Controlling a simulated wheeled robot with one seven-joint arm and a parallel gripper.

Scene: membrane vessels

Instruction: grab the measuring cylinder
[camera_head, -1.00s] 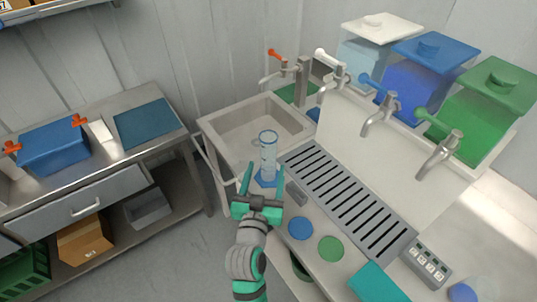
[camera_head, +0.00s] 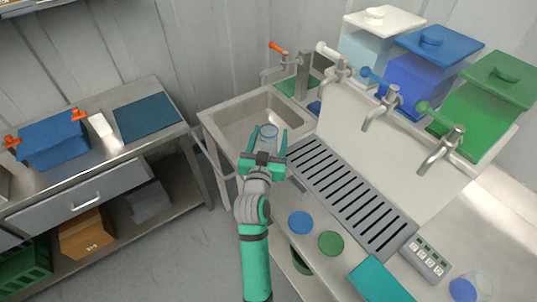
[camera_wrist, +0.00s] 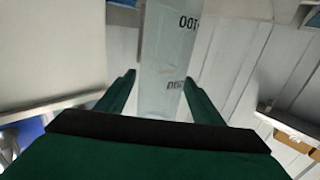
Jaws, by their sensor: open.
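The measuring cylinder (camera_head: 268,131) is clear and stands upright on the counter by the front right corner of the sink. In the head view my gripper hides most of it, and only its upper part shows. My gripper (camera_head: 267,140) is open, with one green finger on each side of the cylinder. In the wrist view the cylinder (camera_wrist: 169,65), with dark printed marks, rises between and beyond the two open fingertips (camera_wrist: 165,78). I cannot tell whether either finger touches it.
The sink (camera_head: 232,120) lies behind and left. A slotted drain grate (camera_head: 350,195) is to the right, below several taps and lidded tanks. Blue (camera_head: 301,222) and green (camera_head: 331,243) discs lie on the counter. A steel bench with a blue bin (camera_head: 52,143) stands at left.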

